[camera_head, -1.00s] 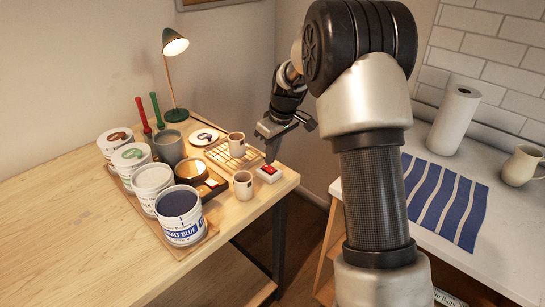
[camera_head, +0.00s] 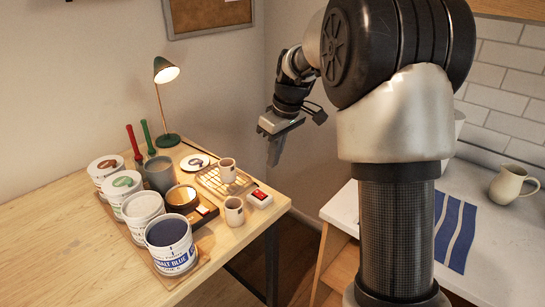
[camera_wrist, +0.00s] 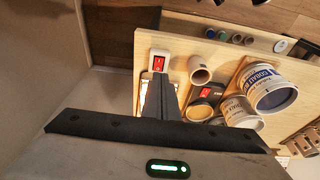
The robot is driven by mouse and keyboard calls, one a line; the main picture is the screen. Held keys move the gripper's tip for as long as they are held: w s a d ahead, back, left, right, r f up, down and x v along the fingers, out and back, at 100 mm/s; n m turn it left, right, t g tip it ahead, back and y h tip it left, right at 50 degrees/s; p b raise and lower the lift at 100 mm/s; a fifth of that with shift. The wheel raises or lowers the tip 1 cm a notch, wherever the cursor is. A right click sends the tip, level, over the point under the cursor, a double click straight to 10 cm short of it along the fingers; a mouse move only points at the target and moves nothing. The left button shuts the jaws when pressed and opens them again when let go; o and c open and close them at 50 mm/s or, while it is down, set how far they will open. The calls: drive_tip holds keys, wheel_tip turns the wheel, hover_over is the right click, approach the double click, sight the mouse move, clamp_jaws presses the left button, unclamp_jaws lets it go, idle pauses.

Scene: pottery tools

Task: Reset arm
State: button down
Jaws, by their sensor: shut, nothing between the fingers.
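My arm shows in the head view, and my gripper (camera_head: 275,150) hangs in the air beyond the right back edge of the wooden table (camera_head: 60,240). Its fingers point down and are closed together with nothing between them. A small white box with a red switch (camera_head: 259,198) sits at the table's right edge, apart from my gripper. The box also shows in the wrist view (camera_wrist: 158,62), just past the fingertips.
Two small cups (camera_head: 234,211) (camera_head: 227,170), a wire rack (camera_head: 212,182), paint tubs (camera_head: 171,245), a grey pot (camera_head: 159,174) and a lit lamp (camera_head: 166,72) crowd the table. A white counter with a striped cloth (camera_head: 462,235) and a jug (camera_head: 513,186) stands right.

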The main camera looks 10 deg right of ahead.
drive_tip(key=s+a+r+m+t+h+p, duration=0.15)
drive_tip(key=s+r+m+p, duration=0.3)
drive_tip(key=s+r, duration=1.05)
drive_tip(key=s+m+t+p, duration=0.2)
drive_tip(key=s+p, duration=0.1)
drive_tip(key=s, duration=1.2)
drive_tip(key=shift+s+d+r+m+p, duration=0.15)
drive_tip(key=shift+s+r+m+p, duration=0.05)
drive_tip(key=shift+r+m+p, duration=0.15)
